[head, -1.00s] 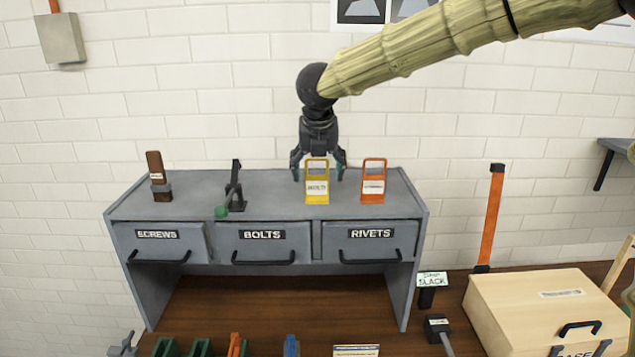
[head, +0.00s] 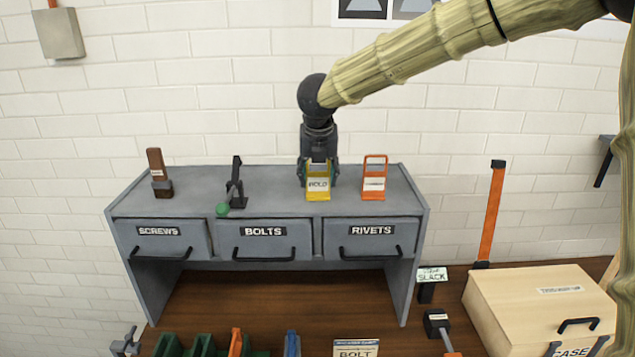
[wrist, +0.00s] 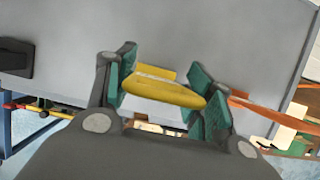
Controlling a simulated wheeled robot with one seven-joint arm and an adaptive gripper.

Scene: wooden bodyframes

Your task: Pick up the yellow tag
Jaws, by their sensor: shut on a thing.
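The yellow tag (head: 318,194) stands upright on top of the grey drawer unit (head: 278,187), above the gap between the bolts and rivets drawers. It has a white label on its front. My gripper (head: 319,172) reaches down from above and is shut on the tag's upper part. In the wrist view, the yellow tag (wrist: 165,90) lies between the green pads of my gripper (wrist: 163,92). Its lower part is hidden there. I cannot tell whether its base still touches the top.
An orange tag (head: 374,180) stands close to the right. A wooden case (head: 540,300) is at lower right. The wall is behind.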

